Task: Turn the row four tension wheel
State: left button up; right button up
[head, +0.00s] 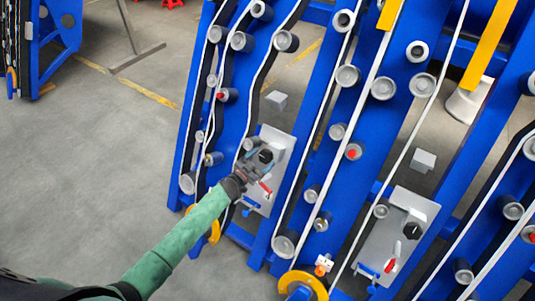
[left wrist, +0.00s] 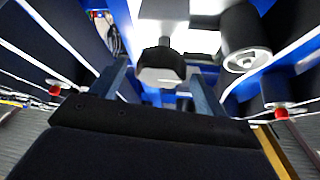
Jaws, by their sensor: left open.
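A black knob-like wheel (head: 266,156) sits on a light grey panel (head: 277,145) on a blue row frame. I cannot read any row number, so I cannot tell whether it is the row four tension wheel. My left gripper (head: 254,163) reaches the panel from the lower left, its fingers close to this wheel. In the left wrist view the wheel (left wrist: 163,66) shows ahead, between the two open fingers (left wrist: 158,88); whether they touch it I cannot tell. A similar black wheel (head: 412,230) sits on the panel to the right. My right gripper is not in view.
Blue frames (head: 325,150) carry white and black belts, several grey rollers (head: 383,88) and red-centred knobs (head: 353,151). Yellow curved parts (head: 303,284) stick out low at the front. A red lever (head: 266,189) is just below the left gripper. Open grey floor (head: 90,170) lies left.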

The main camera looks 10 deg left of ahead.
aim_at(263, 158)
pick_arm(q)
jog(key=shift+p+x, duration=0.35)
jog(key=shift+x, duration=1.55)
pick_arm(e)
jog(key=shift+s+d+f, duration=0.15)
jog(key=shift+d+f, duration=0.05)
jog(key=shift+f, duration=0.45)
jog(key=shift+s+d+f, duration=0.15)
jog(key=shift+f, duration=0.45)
pick_arm(q)
jog(key=shift+c, duration=0.2)
jog(key=c, duration=0.9)
